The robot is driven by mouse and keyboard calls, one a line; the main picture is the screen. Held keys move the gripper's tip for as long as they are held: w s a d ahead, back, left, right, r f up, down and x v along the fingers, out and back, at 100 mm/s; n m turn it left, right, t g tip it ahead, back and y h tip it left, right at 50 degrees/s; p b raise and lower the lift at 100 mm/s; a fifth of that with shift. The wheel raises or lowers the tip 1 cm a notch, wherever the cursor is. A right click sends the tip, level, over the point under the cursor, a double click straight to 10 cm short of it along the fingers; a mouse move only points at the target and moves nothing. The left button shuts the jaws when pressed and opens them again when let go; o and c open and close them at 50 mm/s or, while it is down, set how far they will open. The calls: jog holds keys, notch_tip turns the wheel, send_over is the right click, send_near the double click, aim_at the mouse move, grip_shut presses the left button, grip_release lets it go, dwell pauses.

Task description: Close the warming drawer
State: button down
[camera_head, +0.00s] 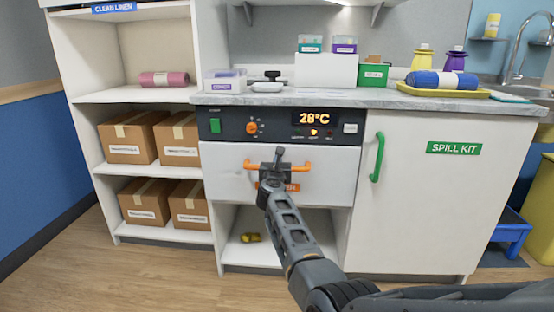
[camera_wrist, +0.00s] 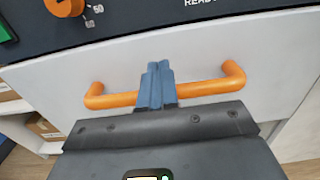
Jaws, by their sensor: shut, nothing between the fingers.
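The warming drawer has a white front (camera_head: 222,168) with an orange bar handle (camera_head: 300,167), under a black control panel (camera_head: 278,125) reading 28°C. The drawer front looks flush or nearly flush with the panel above; no open drawer interior shows. My gripper (camera_head: 279,152) is in front of the middle of the drawer front. In the wrist view, my gripper's blue-grey fingers (camera_wrist: 157,72) are shut together and cross the middle of the orange handle (camera_wrist: 205,88), with nothing between them. Whether they touch the handle or the white front (camera_wrist: 115,65) cannot be told.
An open shelf (camera_head: 250,250) with a small yellow object (camera_head: 250,238) lies below the drawer. A white cupboard (camera_head: 420,210) with a green handle (camera_head: 377,158) stands at right. Shelves with cardboard boxes (camera_head: 135,138) stand at left. The countertop (camera_head: 300,97) holds several items.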

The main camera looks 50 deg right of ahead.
jog(key=p+v, duration=0.3)
jog(key=v, duration=0.6)
jog(key=shift+a+p, duration=0.25)
jog(key=shift+p, duration=0.05)
jog(key=shift+s+f, duration=0.15)
jog(key=shift+s, duration=0.05)
